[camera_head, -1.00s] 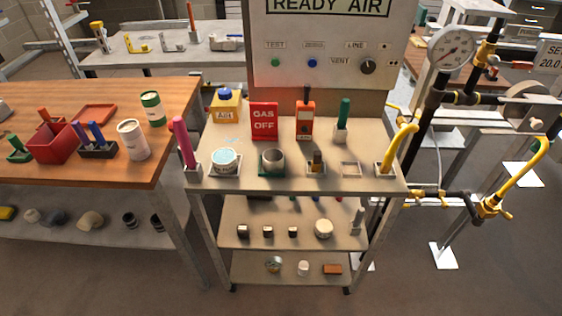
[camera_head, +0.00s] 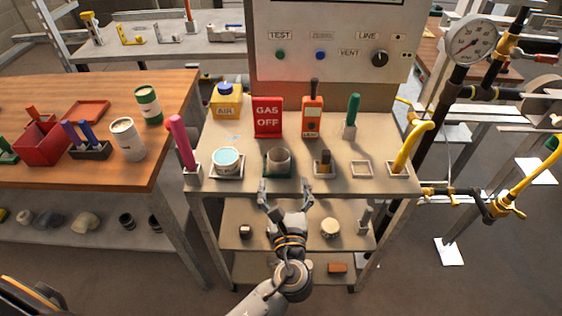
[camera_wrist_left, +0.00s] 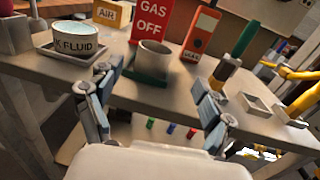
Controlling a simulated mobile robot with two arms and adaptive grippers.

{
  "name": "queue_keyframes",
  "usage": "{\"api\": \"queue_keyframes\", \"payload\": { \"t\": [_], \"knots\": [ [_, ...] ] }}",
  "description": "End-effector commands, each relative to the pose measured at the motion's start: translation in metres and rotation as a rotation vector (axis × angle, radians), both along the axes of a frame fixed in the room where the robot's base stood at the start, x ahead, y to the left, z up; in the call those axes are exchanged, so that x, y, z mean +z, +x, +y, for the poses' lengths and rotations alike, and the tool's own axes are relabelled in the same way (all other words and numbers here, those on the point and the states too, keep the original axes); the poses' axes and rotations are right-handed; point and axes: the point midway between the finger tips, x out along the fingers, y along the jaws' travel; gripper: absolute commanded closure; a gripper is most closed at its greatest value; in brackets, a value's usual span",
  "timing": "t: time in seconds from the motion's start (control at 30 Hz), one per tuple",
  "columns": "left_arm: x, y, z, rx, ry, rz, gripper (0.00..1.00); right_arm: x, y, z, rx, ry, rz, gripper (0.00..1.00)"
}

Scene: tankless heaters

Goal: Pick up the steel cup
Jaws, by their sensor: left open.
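The steel cup (camera_head: 277,161) is a grey open-topped cylinder standing upright in a green holder (camera_head: 267,171) near the front edge of the cart's top. In the left wrist view the cup (camera_wrist_left: 153,62) stands ahead, between and beyond the two fingers. My left gripper (camera_head: 284,188) is open and empty, just in front of the cart's front edge and short of the cup. Its spread fingers also show in the left wrist view (camera_wrist_left: 151,95). My right gripper is not in view.
Behind are a red GAS OFF sign (camera_head: 267,117) and an orange meter (camera_head: 312,116). A yellow handle (camera_head: 411,148) stands at the right.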

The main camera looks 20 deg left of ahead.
Motion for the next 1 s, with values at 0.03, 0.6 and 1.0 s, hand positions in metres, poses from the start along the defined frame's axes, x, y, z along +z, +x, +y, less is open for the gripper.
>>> {"api": "queue_keyframes", "payload": {
  "t": [0.03,0.6,1.0],
  "knots": [
    [0.002,0.011,0.004,0.0,0.003,-0.002,0.2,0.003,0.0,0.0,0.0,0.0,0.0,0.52],
    [0.001,0.073,0.035,0.0,0.0,0.001,0.2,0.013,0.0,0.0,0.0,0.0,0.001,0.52],
    [-0.002,0.092,0.042,-0.002,-0.003,0.002,0.2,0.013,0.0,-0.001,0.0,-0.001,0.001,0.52]
  ]
}}
